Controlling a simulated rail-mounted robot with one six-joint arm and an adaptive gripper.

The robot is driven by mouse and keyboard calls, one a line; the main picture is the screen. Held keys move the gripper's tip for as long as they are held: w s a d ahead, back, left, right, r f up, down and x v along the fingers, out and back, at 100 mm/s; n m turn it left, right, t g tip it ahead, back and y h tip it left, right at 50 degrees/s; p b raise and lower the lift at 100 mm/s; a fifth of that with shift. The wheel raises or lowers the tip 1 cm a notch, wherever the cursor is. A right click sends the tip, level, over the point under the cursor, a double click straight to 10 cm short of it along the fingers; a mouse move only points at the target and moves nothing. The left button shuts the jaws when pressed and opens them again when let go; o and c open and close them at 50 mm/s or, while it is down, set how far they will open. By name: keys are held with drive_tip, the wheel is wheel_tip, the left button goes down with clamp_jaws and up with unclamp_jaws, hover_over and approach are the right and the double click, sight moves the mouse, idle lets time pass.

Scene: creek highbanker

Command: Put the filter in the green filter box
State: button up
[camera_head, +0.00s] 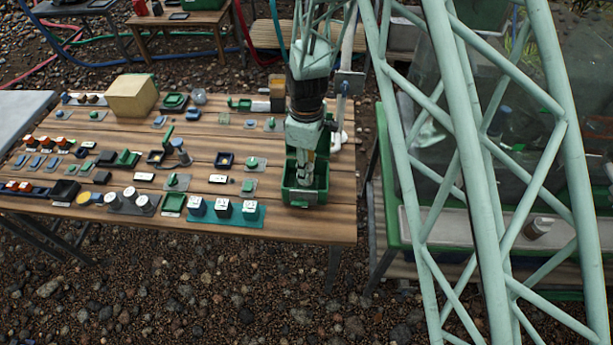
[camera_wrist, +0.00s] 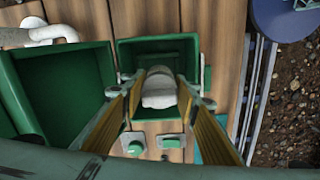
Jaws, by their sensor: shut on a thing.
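My gripper (camera_head: 305,176) points down over the green box (camera_head: 319,196) at the right end of the plank table. In the wrist view, its two fingers are shut on a whitish, rounded piece (camera_wrist: 158,92), which appears to be the filter. That piece is over the open green box (camera_wrist: 128,48), between its side walls in the picture. I cannot tell whether it touches the box floor. The gripper hides much of the box interior in the head view.
A larger open green bin (camera_wrist: 65,95) is at left in the wrist view. Small parts and white-topped cups (camera_head: 222,208) crowd the plank table (camera_head: 330,228). A tan block (camera_head: 130,98) stands at the back. A green-framed bench (camera_head: 392,225) is to the right, beyond a gap.

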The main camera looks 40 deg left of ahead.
drive_tip(key=shift+f, duration=1.85)
drive_tip(key=shift+f+b, duration=0.15)
drive_tip(key=shift+b, duration=0.15)
drive_tip(key=o, duration=0.7)
drive_tip(key=shift+r+p, duration=0.65)
drive_tip(key=shift+r, duration=5.5)
